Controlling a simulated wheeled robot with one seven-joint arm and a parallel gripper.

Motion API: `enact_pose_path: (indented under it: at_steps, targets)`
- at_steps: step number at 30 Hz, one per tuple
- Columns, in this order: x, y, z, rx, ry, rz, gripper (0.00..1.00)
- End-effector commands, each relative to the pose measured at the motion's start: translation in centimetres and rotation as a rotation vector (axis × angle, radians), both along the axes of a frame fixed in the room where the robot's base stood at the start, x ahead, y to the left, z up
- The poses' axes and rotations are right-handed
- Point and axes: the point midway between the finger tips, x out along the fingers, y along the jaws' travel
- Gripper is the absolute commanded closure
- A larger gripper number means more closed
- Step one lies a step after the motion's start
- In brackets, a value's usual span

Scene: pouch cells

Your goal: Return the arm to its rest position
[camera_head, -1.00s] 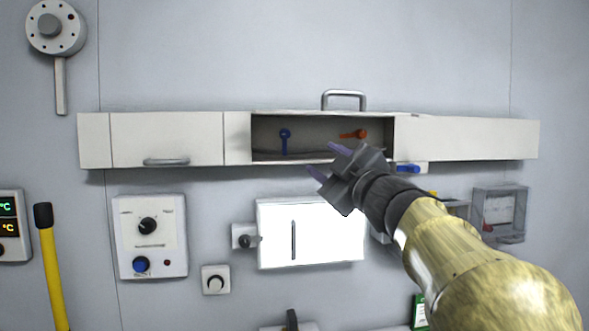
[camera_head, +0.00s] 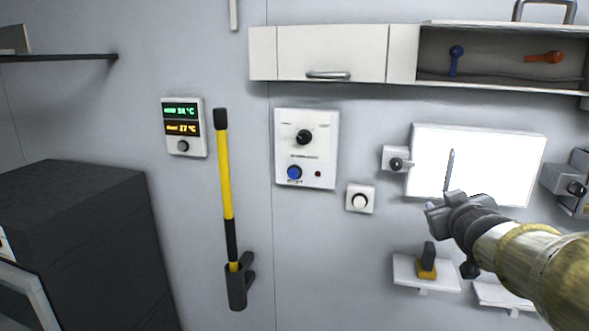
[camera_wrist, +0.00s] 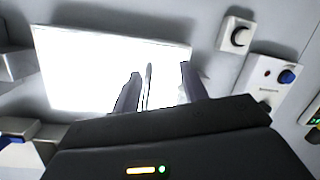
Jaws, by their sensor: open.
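My gripper (camera_head: 440,208) is at the right of the head view, in front of the lower part of a bright white panel (camera_head: 480,150) on the wall. My arm reaches in from the lower right corner. In the wrist view my gripper's two fingers (camera_wrist: 158,88) stand apart with nothing held between them. The bright panel (camera_wrist: 95,65) lies beyond them, with a thin dark upright strip showing between the fingers.
A long cabinet (camera_head: 330,55) with an open bay runs above. Left of the panel are a control box (camera_head: 306,150), a round-knob switch (camera_head: 360,199) and a yellow-handled tool (camera_head: 226,180). Small shelves (camera_head: 425,272) sit below. A dark cabinet (camera_head: 75,230) stands at lower left.

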Motion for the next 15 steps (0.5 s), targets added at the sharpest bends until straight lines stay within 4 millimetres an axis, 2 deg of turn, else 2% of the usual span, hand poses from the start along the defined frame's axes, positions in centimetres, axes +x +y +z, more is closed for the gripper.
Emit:
enact_pose_path:
  at_steps: [1, 3, 8, 9, 11, 15]
  targets:
    - [-0.1, 1.1, -3.2, 0.041, 0.070, -0.009, 0.57]
    - [-0.7, 2.4, -7.3, 0.098, 0.171, -0.028, 0.57]
    - [-3.6, 5.9, -16.1, 0.207, 0.413, -0.060, 0.57]
    - [-4.6, 6.9, -18.1, 0.231, 0.477, -0.066, 0.57]
    - [-6.3, 8.3, -21.0, 0.265, 0.572, -0.076, 0.57]
    - [-11.3, 11.7, -27.1, 0.334, 0.804, -0.092, 0.57]
